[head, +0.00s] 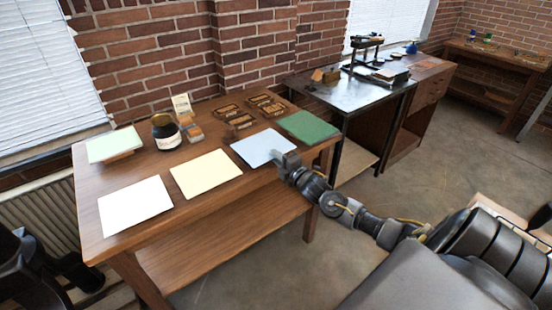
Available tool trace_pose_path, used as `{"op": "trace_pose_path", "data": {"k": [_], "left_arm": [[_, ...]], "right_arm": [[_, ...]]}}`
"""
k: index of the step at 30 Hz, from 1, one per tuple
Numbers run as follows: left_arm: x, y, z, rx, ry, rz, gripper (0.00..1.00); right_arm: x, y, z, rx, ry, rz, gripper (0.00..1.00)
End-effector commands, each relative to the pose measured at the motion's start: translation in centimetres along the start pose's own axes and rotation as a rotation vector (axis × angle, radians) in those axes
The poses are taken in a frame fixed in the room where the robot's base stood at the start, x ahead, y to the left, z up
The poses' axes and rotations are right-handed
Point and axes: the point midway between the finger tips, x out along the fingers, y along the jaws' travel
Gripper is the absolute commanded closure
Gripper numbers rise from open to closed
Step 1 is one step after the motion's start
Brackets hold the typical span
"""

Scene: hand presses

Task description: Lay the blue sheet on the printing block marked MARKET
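The pale blue sheet (257,146) lies flat near the front right of the wooden table. My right gripper (281,157) is at the sheet's right edge, its fingertips over or touching that edge. Its fingers are too small and overlapped to tell if they are open or shut on the sheet. Several brown blocks with dark lettering lie at the back of the table, one of them a front block (240,121). The lettering is too small to read, so I cannot tell which is marked MARKET. My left gripper is out of view.
A white sheet (136,205) and a cream sheet (205,174) lie to the left. A green stack (306,127) is right of the blue sheet. A dark ink jar (165,132) stands behind. A metal-topped table (355,97) holds a black press (366,50).

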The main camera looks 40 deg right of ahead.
Motion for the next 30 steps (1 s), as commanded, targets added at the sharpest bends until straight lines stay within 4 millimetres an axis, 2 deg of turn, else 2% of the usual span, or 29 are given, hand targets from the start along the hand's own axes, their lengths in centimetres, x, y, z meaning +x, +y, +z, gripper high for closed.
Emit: {"op": "trace_pose_path", "data": {"k": [3,11,17,24,30], "left_arm": [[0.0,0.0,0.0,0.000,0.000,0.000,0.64],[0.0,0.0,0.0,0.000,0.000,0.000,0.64],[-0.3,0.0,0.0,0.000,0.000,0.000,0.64],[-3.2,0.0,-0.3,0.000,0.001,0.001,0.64],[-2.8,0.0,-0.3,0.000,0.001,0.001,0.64]], "right_arm": [[0.0,0.0,0.0,0.000,0.000,0.000,0.83],[0.0,0.0,0.0,0.000,0.000,0.001,1.00],[0.0,0.3,0.0,0.000,0.000,0.001,1.00],[0.0,3.4,0.0,0.000,0.000,0.001,1.00],[0.0,3.0,0.0,0.000,0.000,0.001,1.00]]}}
